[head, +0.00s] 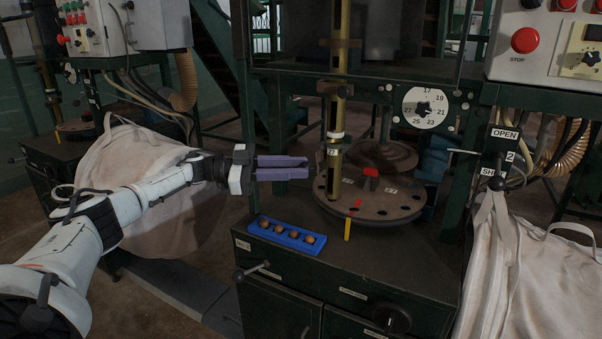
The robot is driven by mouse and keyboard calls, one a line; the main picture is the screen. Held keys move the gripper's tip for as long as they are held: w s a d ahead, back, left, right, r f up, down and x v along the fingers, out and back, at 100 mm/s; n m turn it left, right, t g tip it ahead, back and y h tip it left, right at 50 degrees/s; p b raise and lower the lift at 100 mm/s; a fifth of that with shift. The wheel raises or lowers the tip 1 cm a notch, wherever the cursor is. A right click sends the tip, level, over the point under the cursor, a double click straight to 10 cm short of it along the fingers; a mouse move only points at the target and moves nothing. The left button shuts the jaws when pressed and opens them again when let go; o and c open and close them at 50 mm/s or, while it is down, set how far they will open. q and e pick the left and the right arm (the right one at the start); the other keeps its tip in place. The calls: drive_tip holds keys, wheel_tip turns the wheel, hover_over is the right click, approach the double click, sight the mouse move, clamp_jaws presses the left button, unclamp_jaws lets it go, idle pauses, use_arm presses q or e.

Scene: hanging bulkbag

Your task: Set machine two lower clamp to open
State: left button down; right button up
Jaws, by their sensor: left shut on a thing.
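At the right, a label plate marked OPEN (505,134), a 2 (510,157) and a partly covered label starting SH (489,172) mark the clamp. Its black handle (497,172) hangs low over the SH label, above a pale bag (520,265). My left gripper (306,167) has purple fingers pointing right, level with the brass column and well left of the clamp. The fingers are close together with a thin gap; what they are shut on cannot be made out. My right gripper is out of view.
A round plate (402,205) with a brass column (334,150) stands on the dark green cabinet. A blue tray (262,234) of several small brown pieces lies in front of it. A dial (424,108) and red stop button (525,40) are higher up. Another pale bag (190,215) hangs left.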

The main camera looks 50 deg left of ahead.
use_arm(q)
drive_tip(key=shift+d, duration=0.1)
drive_tip(key=c, duration=1.5)
unclamp_jaws()
drive_tip(key=shift+w, duration=0.1)
drive_tip(key=b+v, duration=0.1)
drive_tip(key=v, duration=0.9)
